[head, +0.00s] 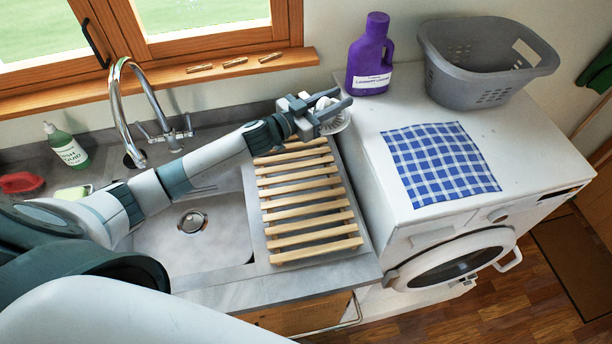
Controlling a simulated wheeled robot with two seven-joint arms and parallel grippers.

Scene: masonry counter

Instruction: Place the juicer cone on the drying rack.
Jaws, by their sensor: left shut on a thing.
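My left gripper (325,108) is above the far end of the drying rack, near the washing machine's edge. It is shut on the white juicer cone (336,124), which is partly hidden by the fingers. The wooden slatted drying rack (308,205) lies on the counter to the right of the sink, and its slats are bare. From this angle I cannot tell how far the cone is above the rack. My right gripper is not in view.
A sink (165,245) and a tall tap (125,100) are left of the rack. A green soap bottle (68,148) stands at the far left. The washing machine (535,160) on the right bears a purple detergent bottle (370,52), a grey basket (480,70) and a blue checked cloth (440,163).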

